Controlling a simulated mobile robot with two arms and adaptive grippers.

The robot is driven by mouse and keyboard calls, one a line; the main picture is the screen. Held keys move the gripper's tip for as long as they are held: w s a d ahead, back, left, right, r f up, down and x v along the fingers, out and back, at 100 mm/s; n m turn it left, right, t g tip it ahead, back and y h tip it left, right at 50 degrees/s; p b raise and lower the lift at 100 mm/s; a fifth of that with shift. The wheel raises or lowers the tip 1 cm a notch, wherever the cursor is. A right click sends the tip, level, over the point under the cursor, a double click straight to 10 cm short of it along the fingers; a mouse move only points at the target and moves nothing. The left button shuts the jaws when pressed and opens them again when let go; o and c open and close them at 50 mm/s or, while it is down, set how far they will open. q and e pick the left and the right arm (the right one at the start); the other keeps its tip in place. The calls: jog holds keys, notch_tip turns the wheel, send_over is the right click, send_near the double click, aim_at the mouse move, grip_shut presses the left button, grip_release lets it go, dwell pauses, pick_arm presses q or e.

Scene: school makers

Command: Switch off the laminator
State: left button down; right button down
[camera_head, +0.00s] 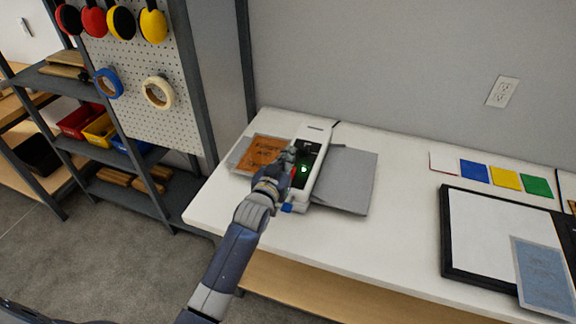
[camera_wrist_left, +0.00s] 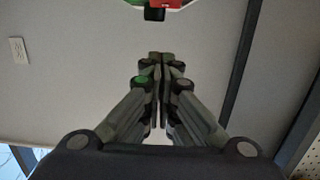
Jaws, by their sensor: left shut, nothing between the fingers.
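The laminator (camera_head: 317,132) is a long white unit with a black top panel, standing on the white table. A green light (camera_head: 304,169) glows on the panel. My left gripper (camera_head: 289,156) is over the laminator's left side, close to the panel, and hides part of it. Contact cannot be told. In the left wrist view the fingers (camera_wrist_left: 160,62) are together with nothing between them. Beyond the tips, a white-edged part with red and green patches and a black block (camera_wrist_left: 154,14) is cut off by the top edge. My right gripper is not in view.
An orange sheet (camera_head: 262,152) lies left of the laminator and a grey tray (camera_head: 350,180) extends right. Colour cards (camera_head: 505,178) and a black-framed board (camera_head: 448,250) lie farther right. A pegboard (camera_head: 150,60) and shelves stand left.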

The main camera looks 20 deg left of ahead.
pick_arm(q)
jog(key=shift+w+f, duration=0.1)
jog(key=shift+f, duration=1.85)
